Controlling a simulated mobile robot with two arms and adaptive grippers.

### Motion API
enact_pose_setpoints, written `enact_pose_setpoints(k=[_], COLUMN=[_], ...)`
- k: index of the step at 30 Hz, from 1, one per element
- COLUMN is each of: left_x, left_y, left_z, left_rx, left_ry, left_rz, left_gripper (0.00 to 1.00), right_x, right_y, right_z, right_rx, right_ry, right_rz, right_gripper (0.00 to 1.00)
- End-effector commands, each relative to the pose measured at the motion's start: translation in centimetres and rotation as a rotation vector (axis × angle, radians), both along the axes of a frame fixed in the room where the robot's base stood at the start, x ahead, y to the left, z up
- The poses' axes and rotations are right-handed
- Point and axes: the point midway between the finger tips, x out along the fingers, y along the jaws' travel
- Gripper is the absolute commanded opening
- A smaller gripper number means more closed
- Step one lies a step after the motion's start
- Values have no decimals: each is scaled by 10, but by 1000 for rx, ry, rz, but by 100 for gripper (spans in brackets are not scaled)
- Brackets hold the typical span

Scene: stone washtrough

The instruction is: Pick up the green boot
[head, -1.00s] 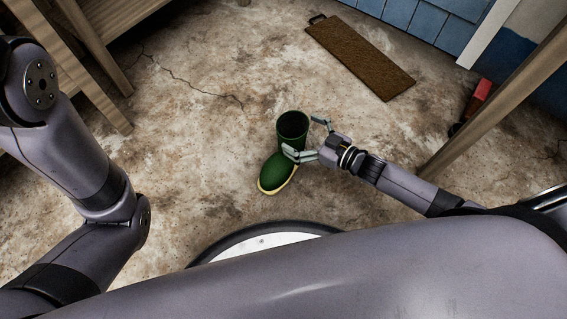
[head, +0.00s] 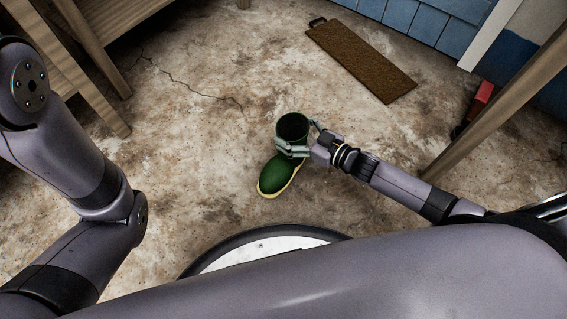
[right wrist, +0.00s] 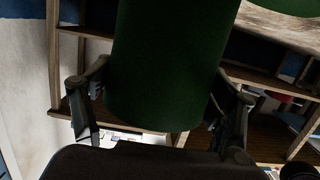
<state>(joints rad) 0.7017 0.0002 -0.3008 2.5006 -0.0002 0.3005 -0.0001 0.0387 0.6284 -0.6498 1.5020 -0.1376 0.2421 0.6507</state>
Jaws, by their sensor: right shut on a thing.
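The green boot (head: 281,176) has a yellow sole edge and an open dark top. It stands upright on the stained floor in the middle of the head view, its toe towards the lower left. My right gripper (head: 302,138) is shut on the boot's shaft, with fingers around it just below the rim. In the right wrist view the green shaft (right wrist: 165,65) fills the middle, between the two fingers (right wrist: 160,118). Whether the sole touches the floor I cannot tell. My left arm shows at the left of the head view, but its gripper is out of view.
A brown mat (head: 361,60) lies on the floor at the back. A wooden bench (head: 95,45) stands at upper left. A wooden post (head: 500,95) and a red-ended object (head: 481,95) are at the right. The floor left of the boot is clear.

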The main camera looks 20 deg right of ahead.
Motion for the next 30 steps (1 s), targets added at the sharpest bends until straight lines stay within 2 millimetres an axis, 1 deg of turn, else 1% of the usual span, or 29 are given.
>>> enact_pose_setpoints(k=[1,2,21,30], left_x=[0,0,0,1], left_y=[0,0,0,0], left_z=[0,0,0,2], left_rx=[0,0,0,0], left_ry=[0,0,1,2], left_rz=[0,0,0,0], left_gripper=[0,0,0,0], right_x=[0,0,0,1], right_y=[0,0,-1,0], right_z=[0,0,0,4], right_rx=[0,0,-1,2], right_ry=[1,1,1,-3], right_rz=[-1,-1,-2,-1], right_gripper=[62,60,17,17])
